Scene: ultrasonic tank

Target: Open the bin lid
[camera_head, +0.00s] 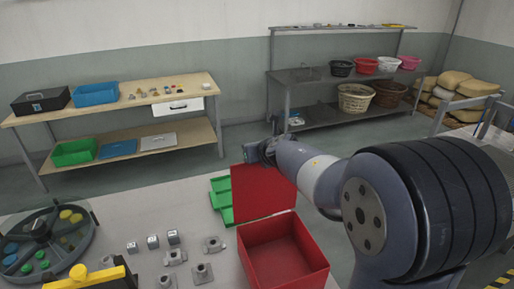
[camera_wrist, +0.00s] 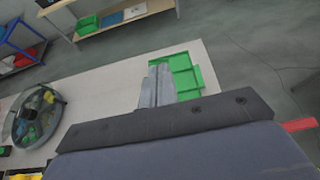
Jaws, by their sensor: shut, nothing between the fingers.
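The red bin (camera_head: 283,268) stands on the light table, and its inside is open to view. Its red lid (camera_head: 262,192) stands raised along the bin's far side, leaning back. My gripper (camera_head: 256,152) is just above and behind the lid's top edge; I cannot tell whether it touches the lid. In the wrist view the two grey fingers (camera_wrist: 159,72) are together with nothing between them. A small red strip at the right edge of the wrist view (camera_wrist: 299,125) is probably part of the lid or bin.
A green compartment tray (camera_head: 221,203) lies left of the lid; it also shows past the fingers (camera_wrist: 184,76). Several grey metal parts (camera_head: 173,256) and a round sorting tray (camera_head: 45,245) lie to the left. A workbench (camera_head: 120,105) and shelf (camera_head: 330,118) stand behind.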

